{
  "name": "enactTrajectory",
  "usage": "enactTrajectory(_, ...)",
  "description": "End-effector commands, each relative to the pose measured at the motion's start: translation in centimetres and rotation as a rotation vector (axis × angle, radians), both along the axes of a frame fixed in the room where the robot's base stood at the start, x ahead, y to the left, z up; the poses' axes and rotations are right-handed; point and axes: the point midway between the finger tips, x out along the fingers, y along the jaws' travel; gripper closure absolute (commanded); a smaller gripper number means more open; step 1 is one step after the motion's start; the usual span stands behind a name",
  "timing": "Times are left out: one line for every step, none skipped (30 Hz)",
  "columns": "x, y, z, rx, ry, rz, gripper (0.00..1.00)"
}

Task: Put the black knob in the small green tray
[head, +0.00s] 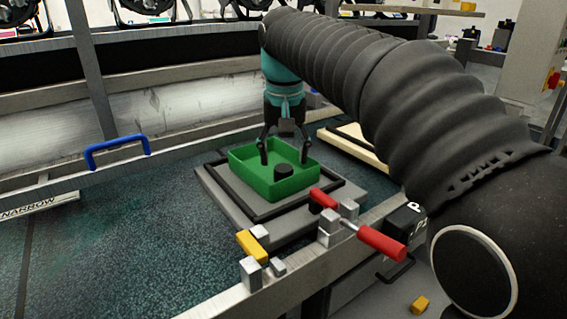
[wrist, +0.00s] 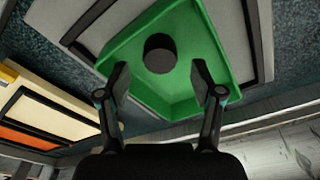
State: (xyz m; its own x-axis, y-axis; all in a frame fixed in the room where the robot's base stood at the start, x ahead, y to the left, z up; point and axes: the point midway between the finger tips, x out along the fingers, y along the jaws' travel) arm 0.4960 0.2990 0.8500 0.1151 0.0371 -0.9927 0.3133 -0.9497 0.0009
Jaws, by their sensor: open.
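The black knob (head: 283,171) is a short dark cylinder inside the small green tray (head: 252,183), on the tray's floor as far as I can see. In the wrist view the knob (wrist: 159,54) shows inside the green tray (wrist: 176,108), ahead of the fingertips. My gripper (head: 284,148) points down over the tray with its fingers spread on either side. In the wrist view my gripper (wrist: 160,80) is open, with nothing between its fingers. The knob appears apart from both fingers.
The tray sits on a grey plate (head: 216,195) with a black frame. A red-handled clamp (head: 380,242) and a yellow block (head: 251,245) are at its front edge. A blue handle (head: 117,150) stands at the left. The speckled bench surface (head: 120,235) at left is mostly clear.

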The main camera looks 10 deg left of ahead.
Motion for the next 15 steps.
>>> enactTrajectory(-0.1, 0.0, 1.4, 0.002, -0.003, 0.0, 0.34)
enactTrajectory(-0.2, 0.0, 2.0, 0.002, -0.003, 0.0, 0.34)
enactTrajectory(-0.2, 0.0, 2.8, 0.002, -0.003, 0.0, 0.34)
enactTrajectory(-0.3, -0.1, 3.4, 0.002, -0.002, 0.0, 0.34)
enactTrajectory(-0.4, -0.1, 4.0, 0.002, -0.002, 0.0, 0.34)
enactTrajectory(-0.5, -0.1, 4.7, 0.002, -0.002, 0.0, 0.34)
enactTrajectory(-0.5, -0.1, 5.2, 0.0, -0.001, 0.0, 0.34)
enactTrajectory(-0.6, -0.1, 5.7, 0.001, -0.002, 0.0, 0.34)
enactTrajectory(-0.7, -0.2, 6.3, 0.0, -0.001, 0.0, 0.34)
enactTrajectory(-0.7, -0.2, 6.7, 0.0, -0.001, 0.0, 0.34)
enactTrajectory(-0.7, -0.2, 7.0, 0.001, -0.002, 0.0, 0.34)
enactTrajectory(-0.8, -0.2, 7.4, 0.0, -0.001, 0.0, 0.34)
enactTrajectory(-0.8, -0.2, 7.7, 0.0, 0.0, 0.0, 0.34)
enactTrajectory(-0.9, -0.3, 7.9, 0.0, 0.0, 0.0, 0.34)
enactTrajectory(-0.9, -0.3, 8.1, 0.0, -0.001, 0.0, 0.34)
